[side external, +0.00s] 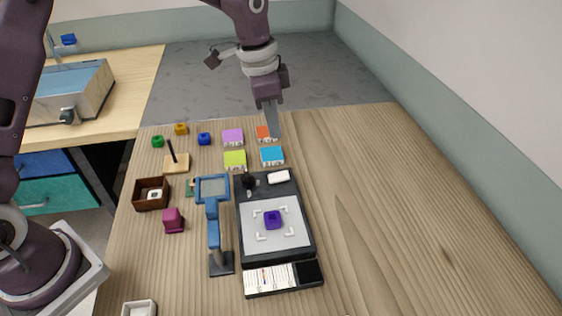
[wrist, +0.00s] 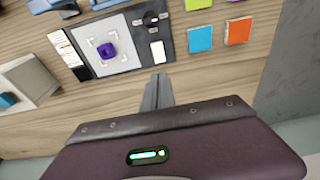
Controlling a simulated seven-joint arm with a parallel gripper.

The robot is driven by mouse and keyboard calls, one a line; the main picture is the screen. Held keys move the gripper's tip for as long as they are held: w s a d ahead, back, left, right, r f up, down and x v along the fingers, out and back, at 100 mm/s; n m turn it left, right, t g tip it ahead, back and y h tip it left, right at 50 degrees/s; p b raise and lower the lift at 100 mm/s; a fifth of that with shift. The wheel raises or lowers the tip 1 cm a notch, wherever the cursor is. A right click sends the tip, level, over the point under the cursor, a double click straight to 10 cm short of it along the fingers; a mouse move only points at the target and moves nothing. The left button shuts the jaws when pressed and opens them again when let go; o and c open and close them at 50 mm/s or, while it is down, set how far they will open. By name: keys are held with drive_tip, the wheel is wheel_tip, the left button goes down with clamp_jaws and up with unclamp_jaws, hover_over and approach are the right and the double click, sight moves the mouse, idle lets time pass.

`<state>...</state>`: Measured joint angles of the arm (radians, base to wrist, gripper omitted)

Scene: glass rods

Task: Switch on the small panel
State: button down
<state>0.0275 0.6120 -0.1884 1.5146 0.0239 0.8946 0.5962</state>
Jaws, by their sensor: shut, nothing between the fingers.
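The small panel is a dark, flat box with a pale square face (side external: 290,238), on the wooden table. A purple block (side external: 273,220) sits in the middle of the face, inside corner marks. A black knob (side external: 249,181) and a white switch-like piece (side external: 278,177) are on the panel's far edge. The wrist view shows the pale face (wrist: 122,61), the knob (wrist: 151,18) and the white piece (wrist: 157,51). My gripper (side external: 273,132) is shut and empty, above the table beyond the panel, near the orange tile. In the wrist view its fingertips (wrist: 159,78) appear just below the white piece.
Orange (side external: 263,132), blue (side external: 272,156), purple (side external: 233,137) and lime (side external: 235,160) tiles lie beyond the panel. A blue magnifier-like stand (side external: 213,225) stands left of it. A brown box (side external: 151,193) and magenta block (side external: 173,220) are farther left. The table's right side is clear.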

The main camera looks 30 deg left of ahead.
sight(284, 175)
drive_tip(key=f, duration=0.4)
drive_tip(key=w+d+f, duration=0.1)
drive_tip(key=f, duration=0.7)
drive_tip(key=shift+w+d, duration=0.15)
drive_tip(key=shift+f, duration=0.25)
drive_tip(key=shift+s+a+r, duration=0.1)
drive_tip(key=shift+s+a, duration=0.45)
drive_tip(key=shift+r, duration=0.1)
